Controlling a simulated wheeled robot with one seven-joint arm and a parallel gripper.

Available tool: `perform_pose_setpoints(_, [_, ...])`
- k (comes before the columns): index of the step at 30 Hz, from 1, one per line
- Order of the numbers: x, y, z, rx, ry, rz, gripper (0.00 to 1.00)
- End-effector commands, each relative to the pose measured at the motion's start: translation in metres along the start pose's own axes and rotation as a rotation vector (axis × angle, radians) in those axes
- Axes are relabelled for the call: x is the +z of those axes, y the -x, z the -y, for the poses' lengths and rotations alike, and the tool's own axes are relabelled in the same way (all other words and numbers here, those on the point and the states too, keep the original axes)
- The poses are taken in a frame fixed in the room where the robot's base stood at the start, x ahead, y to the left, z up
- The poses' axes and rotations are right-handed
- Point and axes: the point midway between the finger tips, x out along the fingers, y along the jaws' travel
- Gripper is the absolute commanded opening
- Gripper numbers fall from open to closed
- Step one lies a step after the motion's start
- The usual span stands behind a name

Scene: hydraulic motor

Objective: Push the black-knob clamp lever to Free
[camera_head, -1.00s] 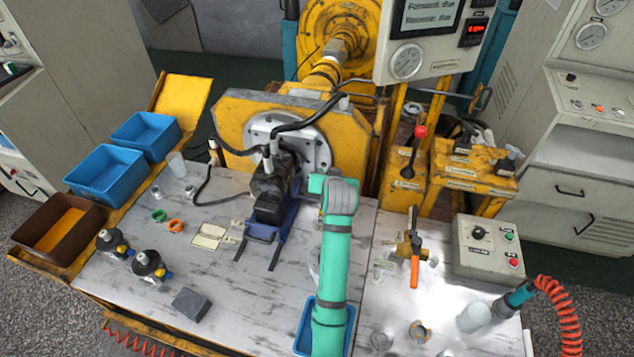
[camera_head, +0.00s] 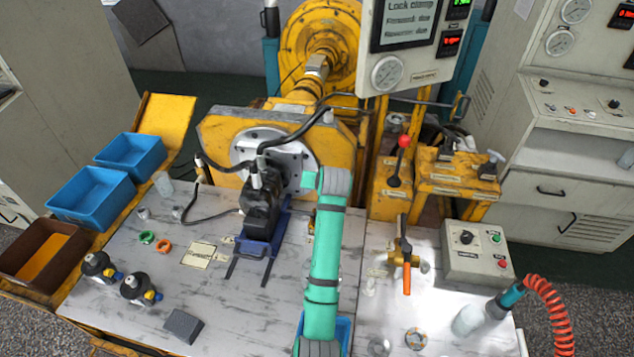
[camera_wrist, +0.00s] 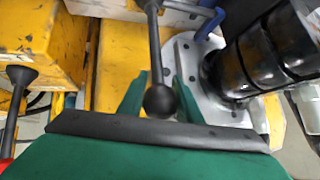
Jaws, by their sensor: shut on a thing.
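In the wrist view the black-knob clamp lever (camera_wrist: 160,100) is a dark rod ending in a round black knob, running up from the middle of the picture. My gripper (camera_wrist: 160,88) has its green fingers on either side of the lever near the knob, shut on it. In the head view my gripper (camera_head: 311,180) is just right of the black motor (camera_head: 262,205), by the flange plate. The clamp lever is hidden there behind my arm. The screen (camera_head: 408,22) at the top reads "Lock clamp" with smaller lines below.
A red-knob lever (camera_head: 403,142) stands on a yellow box to the right; its black base (camera_wrist: 20,75) shows at left in the wrist view. The silver flange plate (camera_wrist: 185,55) and dark motor body (camera_wrist: 270,50) are close on the right. A valve with an orange handle (camera_head: 406,275) is on the table.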

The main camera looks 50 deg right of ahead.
Motion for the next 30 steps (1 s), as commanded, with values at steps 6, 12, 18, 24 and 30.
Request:
perform_pose_setpoints(6, [-0.003,0.0,0.0,0.0,0.0,-0.007,0.5])
perform_pose_setpoints(12, [-0.002,0.0,0.0,0.0,0.0,-0.005,0.5])
perform_pose_setpoints(18, [-0.002,0.015,0.0,-0.001,0.001,-0.006,0.5])
perform_pose_setpoints(24, [-0.002,0.051,0.0,0.0,0.0,-0.008,0.5])
perform_pose_setpoints(30, [-0.002,0.086,0.0,0.0,0.0,-0.008,0.5])
